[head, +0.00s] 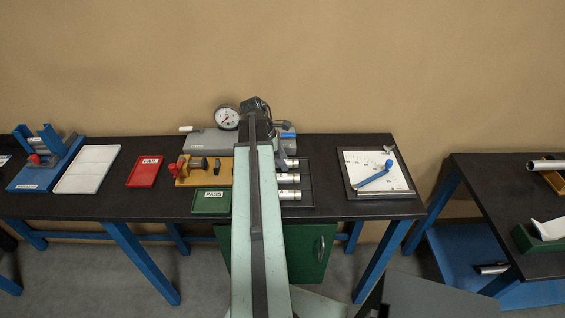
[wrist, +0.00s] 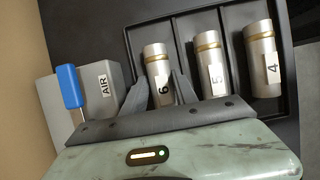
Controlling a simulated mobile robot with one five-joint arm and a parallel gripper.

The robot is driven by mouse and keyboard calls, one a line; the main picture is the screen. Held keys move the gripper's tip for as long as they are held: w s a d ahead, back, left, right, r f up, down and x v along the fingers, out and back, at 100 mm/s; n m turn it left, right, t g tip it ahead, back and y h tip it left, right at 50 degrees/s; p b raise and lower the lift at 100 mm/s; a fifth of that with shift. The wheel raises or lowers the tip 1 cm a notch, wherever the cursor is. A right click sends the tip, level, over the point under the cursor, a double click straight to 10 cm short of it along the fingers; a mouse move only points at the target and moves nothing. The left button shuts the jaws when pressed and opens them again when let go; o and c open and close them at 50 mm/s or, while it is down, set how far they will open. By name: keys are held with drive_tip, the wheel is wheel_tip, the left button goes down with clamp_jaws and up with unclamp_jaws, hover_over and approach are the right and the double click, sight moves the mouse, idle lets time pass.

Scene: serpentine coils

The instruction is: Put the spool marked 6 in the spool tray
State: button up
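The spool marked 6 (wrist: 158,66) is a silvery cylinder with a tan band and a white label. It lies in the left compartment of the black spool tray (wrist: 180,38), in line with the spool marked 5 (wrist: 210,68) and the spool marked 4 (wrist: 263,60). My gripper (wrist: 160,76) has its fingers apart, one on each side of the spool marked 6. I see no clear grip on it, and its near end is hidden by the gripper. In the head view, my arm covers part of the tray (head: 308,186).
A grey block labelled AIR (wrist: 112,75) with a blue handle (wrist: 70,86) stands left of the tray. In the head view, a dial gauge (head: 227,117), a green PASS tray (head: 212,201), a red tray (head: 145,171) and a white scale board (head: 375,172) share the bench.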

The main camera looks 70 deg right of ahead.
drive_tip(key=shift+a+f, duration=0.1)
drive_tip(key=shift+a, duration=0.15)
drive_tip(key=p+v, duration=0.3)
drive_tip(key=v, duration=0.1)
drive_tip(key=p+v, duration=0.4)
drive_tip(key=shift+d+p, duration=0.2)
drive_tip(key=shift+p, duration=0.1)
